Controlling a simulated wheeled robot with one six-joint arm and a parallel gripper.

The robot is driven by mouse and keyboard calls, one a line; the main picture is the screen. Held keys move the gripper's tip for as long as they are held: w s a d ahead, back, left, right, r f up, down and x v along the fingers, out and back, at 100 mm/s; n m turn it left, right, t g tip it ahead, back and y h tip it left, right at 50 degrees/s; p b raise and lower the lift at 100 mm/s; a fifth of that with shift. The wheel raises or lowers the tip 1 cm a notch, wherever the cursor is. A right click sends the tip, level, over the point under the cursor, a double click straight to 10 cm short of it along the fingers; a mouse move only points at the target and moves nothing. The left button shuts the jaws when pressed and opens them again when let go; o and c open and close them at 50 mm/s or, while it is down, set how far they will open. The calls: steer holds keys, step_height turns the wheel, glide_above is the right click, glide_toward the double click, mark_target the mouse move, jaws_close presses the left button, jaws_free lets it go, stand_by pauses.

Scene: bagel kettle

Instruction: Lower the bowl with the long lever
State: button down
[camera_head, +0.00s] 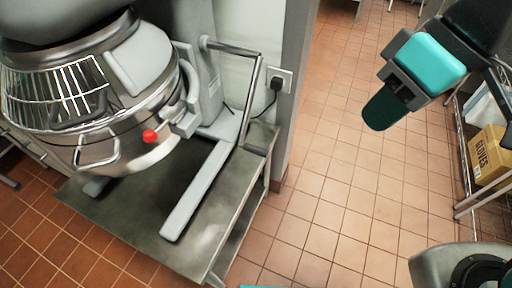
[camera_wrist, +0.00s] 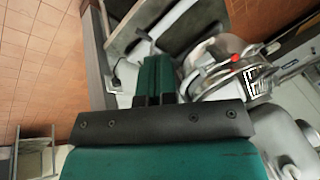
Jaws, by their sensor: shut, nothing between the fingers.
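A large stand mixer holds a steel bowl (camera_head: 130,135) with a wire guard, a red knob (camera_head: 150,136) and a side handle (camera_head: 97,152). The bowl hangs above the mixer's foot, and it also shows in the wrist view (camera_wrist: 222,55). The long lever (camera_head: 252,95) is a bent grey bar at the mixer's right side, running from the column down to a dark grip (camera_head: 255,150). My gripper (camera_head: 382,112) is shut and empty, well to the right of the lever and apart from it. Its fingers (camera_wrist: 154,78) show together in the wrist view.
The mixer stands on a metal table (camera_head: 205,240). A wall corner with a socket and plug (camera_head: 278,82) is just behind the lever. The tiled floor between (camera_head: 325,185) is clear.

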steer(key=w+a+f+n+g+y+b, duration=0.25)
steer(key=w+f+n+b, duration=0.3)
steer(key=w+f, duration=1.85)
steer(key=s+a+f+p, duration=0.1)
steer(key=s+a+f, duration=0.4)
steer(key=a+f, duration=0.2)
steer(key=shift+s+a+f, duration=0.25)
steer(key=shift+s+a, duration=0.15)
steer(key=shift+a, duration=0.4)
